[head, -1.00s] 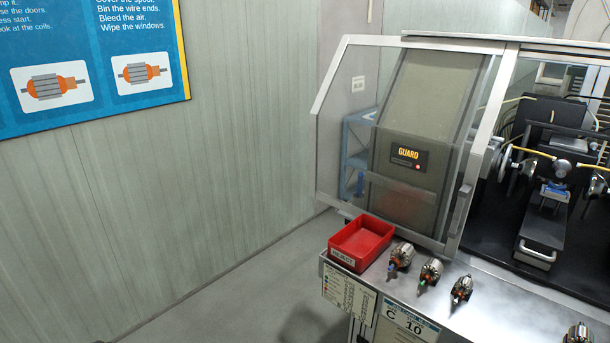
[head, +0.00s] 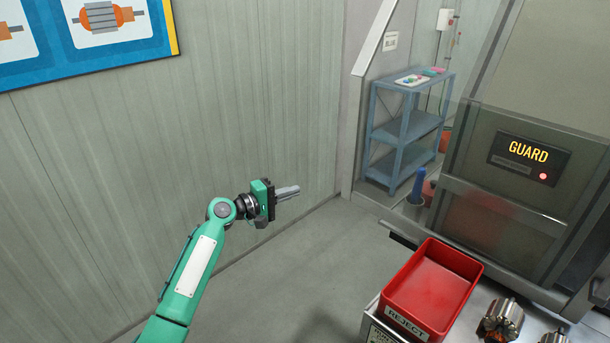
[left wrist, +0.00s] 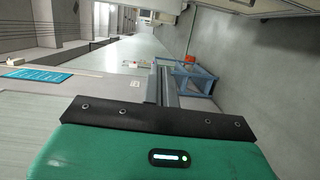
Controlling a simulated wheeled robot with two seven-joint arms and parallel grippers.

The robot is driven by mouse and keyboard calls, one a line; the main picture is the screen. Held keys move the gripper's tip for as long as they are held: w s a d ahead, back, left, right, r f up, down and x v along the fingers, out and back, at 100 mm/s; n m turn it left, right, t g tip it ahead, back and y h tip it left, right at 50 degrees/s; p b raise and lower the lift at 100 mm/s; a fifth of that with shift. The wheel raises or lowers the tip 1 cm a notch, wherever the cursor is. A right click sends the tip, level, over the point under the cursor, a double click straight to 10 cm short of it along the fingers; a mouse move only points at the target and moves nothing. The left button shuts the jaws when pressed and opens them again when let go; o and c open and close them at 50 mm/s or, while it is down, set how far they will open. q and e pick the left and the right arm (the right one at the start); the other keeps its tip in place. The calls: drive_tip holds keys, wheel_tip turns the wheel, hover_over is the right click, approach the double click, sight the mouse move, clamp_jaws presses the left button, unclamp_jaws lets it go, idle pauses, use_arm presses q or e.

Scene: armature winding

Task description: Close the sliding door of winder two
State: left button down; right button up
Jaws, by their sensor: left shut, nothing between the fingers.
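The winder's clear door panel (head: 505,208) stands at the right of the head view, in front of a grey guard box (head: 519,153) lit with GUARD and a red lamp. No winder number is readable, and the open work space is out of view. My left gripper (head: 289,191) is shut and empty, in the air left of the winder and pointing right. It is well apart from the door. Its closed fingers show in the left wrist view (left wrist: 166,87). My right gripper is not in view.
A blue shelf rack (head: 405,130) shows behind the side pane. A panelled wall (head: 220,110) lies left; the floor between is clear.

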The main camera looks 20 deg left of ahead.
use_arm(q)
drive_tip(key=w+d+r+p, duration=0.2)
drive_tip(key=w+d+p, duration=0.3)
drive_tip(key=d, duration=0.4)
drive_tip(key=shift+w+r, duration=0.35)
drive_tip(key=shift+w, duration=0.45)
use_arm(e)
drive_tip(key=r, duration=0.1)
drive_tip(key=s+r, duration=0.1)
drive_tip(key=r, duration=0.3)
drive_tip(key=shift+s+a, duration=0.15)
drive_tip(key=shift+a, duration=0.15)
use_arm(q)
drive_tip(key=shift+d, duration=0.1)
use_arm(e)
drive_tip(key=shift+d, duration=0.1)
